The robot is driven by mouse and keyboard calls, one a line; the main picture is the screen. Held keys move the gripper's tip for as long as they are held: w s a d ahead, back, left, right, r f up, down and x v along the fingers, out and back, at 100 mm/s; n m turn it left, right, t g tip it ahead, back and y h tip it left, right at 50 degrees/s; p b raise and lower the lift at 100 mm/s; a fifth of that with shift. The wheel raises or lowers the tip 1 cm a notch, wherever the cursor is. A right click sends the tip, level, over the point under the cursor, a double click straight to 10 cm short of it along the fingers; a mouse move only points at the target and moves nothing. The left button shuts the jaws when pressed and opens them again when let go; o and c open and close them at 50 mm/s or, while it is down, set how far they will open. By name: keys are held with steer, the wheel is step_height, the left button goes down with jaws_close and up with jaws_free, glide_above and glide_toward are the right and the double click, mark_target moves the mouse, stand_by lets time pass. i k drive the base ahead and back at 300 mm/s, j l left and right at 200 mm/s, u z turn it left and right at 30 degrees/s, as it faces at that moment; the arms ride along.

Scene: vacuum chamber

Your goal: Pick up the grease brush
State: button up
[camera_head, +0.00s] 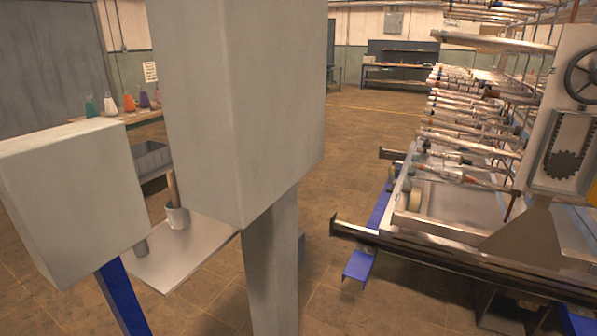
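A light-coloured pot (177,218) stands on a pale flat platform (185,268) at the lower left. A brown upright handle (172,187) rises from it. It may be the grease brush, but its lower end is hidden inside the pot, so I cannot tell for certain. My gripper is not in view.
Large grey box shapes (235,90) (72,195) block much of the left and centre. A table (138,117) with coloured flasks stands behind, near a grey bin (151,158). A long rack machine (440,250) fills the right. Open floor (345,165) lies between.

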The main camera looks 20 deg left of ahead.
mark_target(174, 195)
steer(key=u, duration=1.8)
